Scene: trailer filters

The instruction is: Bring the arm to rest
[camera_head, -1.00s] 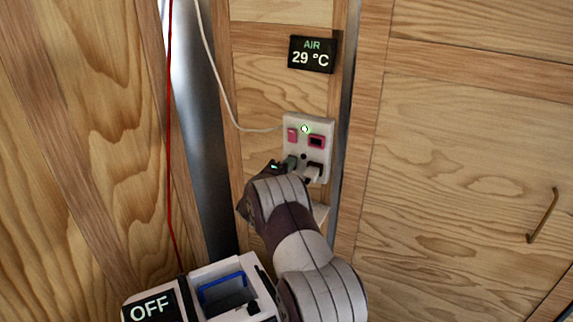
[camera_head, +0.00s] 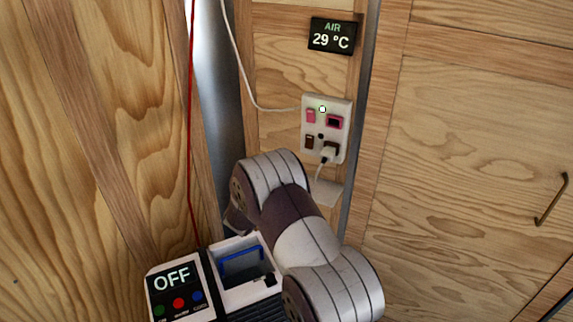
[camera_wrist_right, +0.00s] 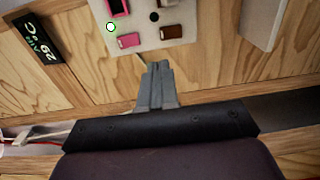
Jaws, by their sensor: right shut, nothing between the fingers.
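My right arm (camera_head: 305,235) reaches up from the bottom of the head view, bent at the wrist. Its gripper is mostly hidden behind the arm there. In the right wrist view my right gripper (camera_wrist_right: 158,68) is shut and empty, its grey fingers pointing toward the wooden wall. It is apart from the white wall panel (camera_head: 344,118), which also shows in the right wrist view (camera_wrist_right: 178,32). The panel has a lit round lamp with a green rim, coloured switches and a white plug (camera_head: 328,153) with a cable. My left gripper is not in view.
A white box with a display reading OFF (camera_head: 172,277) and a blue-framed opening stands beside my arm. A temperature display (camera_head: 332,36) reads AIR 29 °C. A red cord (camera_head: 190,130) hangs at left. A wooden door with a handle (camera_head: 551,200) is at right.

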